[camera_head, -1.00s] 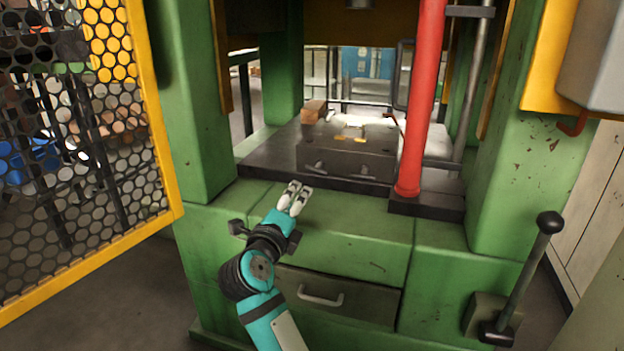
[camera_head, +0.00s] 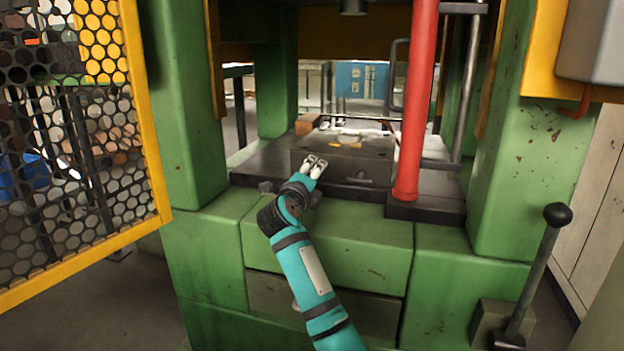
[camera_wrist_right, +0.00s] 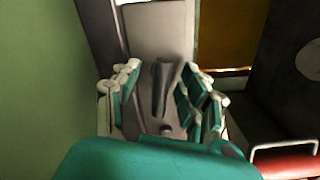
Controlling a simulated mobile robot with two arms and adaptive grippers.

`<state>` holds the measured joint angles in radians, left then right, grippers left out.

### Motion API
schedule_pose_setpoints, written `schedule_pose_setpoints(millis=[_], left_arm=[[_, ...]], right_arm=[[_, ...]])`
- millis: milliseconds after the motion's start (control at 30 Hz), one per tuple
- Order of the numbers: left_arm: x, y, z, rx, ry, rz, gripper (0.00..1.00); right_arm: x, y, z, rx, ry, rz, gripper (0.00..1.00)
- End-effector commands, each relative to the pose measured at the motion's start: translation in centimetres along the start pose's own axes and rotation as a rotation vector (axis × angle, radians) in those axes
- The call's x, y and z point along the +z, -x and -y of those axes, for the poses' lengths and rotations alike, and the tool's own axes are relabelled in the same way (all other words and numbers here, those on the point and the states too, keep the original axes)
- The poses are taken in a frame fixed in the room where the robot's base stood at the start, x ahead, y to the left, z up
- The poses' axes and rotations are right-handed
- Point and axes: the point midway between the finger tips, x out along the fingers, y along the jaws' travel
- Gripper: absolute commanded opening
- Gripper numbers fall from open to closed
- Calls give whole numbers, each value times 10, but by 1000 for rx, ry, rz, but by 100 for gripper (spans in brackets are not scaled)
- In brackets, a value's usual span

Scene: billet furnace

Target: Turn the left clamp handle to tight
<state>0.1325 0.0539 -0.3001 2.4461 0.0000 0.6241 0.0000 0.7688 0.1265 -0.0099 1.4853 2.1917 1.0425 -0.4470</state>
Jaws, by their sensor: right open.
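The dark grey die block (camera_head: 376,166) sits on the press bed, with small handles on its front face. My right gripper (camera_head: 314,162) is in front of the left part of that face and hides the left clamp handle in the head view. In the right wrist view, a dark elongated handle (camera_wrist_right: 164,92), apparently the left clamp handle, points roughly up the picture between the open fingers of my right gripper (camera_wrist_right: 160,70). I cannot tell whether the fingers touch it. The right handle (camera_head: 358,181) shows on the block's front. My left gripper is not in view.
A red column (camera_head: 418,100) stands right of the block. Green press posts (camera_head: 185,100) flank the opening. A yellow mesh guard (camera_head: 145,110) is at left, a black-knobbed lever (camera_head: 540,260) at right. An orange-brown brick (camera_head: 307,123) lies behind the block's left side.

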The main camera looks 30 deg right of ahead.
Motion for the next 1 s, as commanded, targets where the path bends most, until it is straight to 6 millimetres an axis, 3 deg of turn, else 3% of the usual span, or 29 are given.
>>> schedule_pose_setpoints(millis=[233,567,1000], left_arm=[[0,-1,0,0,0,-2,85],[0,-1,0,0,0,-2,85],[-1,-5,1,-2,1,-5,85]], right_arm=[[0,-1,0,0,0,0,43],[0,0,0,0,0,1,0],[2,0,1,2,-40,2,0]])
